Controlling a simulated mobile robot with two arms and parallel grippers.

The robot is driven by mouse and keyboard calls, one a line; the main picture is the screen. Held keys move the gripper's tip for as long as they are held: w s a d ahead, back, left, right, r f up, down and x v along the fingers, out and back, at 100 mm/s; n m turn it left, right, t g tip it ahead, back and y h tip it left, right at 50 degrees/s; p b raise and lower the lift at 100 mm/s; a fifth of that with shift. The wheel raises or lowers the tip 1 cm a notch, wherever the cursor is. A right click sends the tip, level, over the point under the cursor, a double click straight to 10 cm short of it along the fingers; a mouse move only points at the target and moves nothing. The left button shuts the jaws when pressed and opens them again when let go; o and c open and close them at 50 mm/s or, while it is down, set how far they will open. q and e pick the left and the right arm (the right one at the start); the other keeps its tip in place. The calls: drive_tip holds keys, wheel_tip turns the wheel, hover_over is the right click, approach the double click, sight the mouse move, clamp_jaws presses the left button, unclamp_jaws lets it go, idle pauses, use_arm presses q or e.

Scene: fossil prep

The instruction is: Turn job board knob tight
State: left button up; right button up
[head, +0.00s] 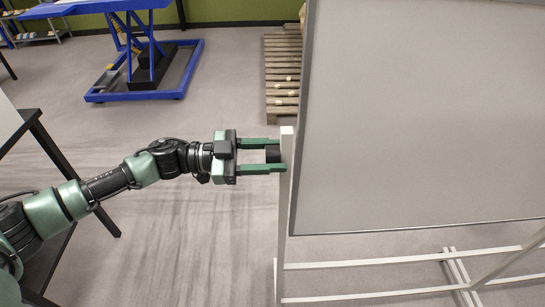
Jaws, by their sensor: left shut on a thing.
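The job board (425,110) is a large grey panel at the right, held in a white frame with a white upright post (285,215) at its left side. A small black knob (272,154) sticks out to the left from the upper part of this post. My left gripper (274,155) reaches in from the left with its two green fingers above and below the knob, shut on it. The fingertips lie close to the post. My right gripper is not in view.
A wooden pallet (283,85) lies on the floor behind the post. A blue lift table (145,75) stands at the back left. A dark-legged table (20,125) is at the left edge. White frame rails (375,262) run low under the board. The floor between is clear.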

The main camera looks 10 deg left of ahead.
use_arm(q)
drive_tip(key=shift+m, duration=0.5)
drive_tip(key=shift+r, duration=0.1)
drive_tip(key=o, duration=1.4)
drive_tip(key=shift+c, duration=0.2)
drive_tip(key=shift+a+f+b, duration=0.2)
drive_tip(key=shift+a+b, duration=0.1)
drive_tip(key=s+a+b, duration=0.1)
drive_tip(key=a+b, duration=0.2)
drive_tip(key=a, duration=0.4)
drive_tip(key=shift+s+r, duration=0.15)
drive_tip(key=shift+s, duration=0.1)
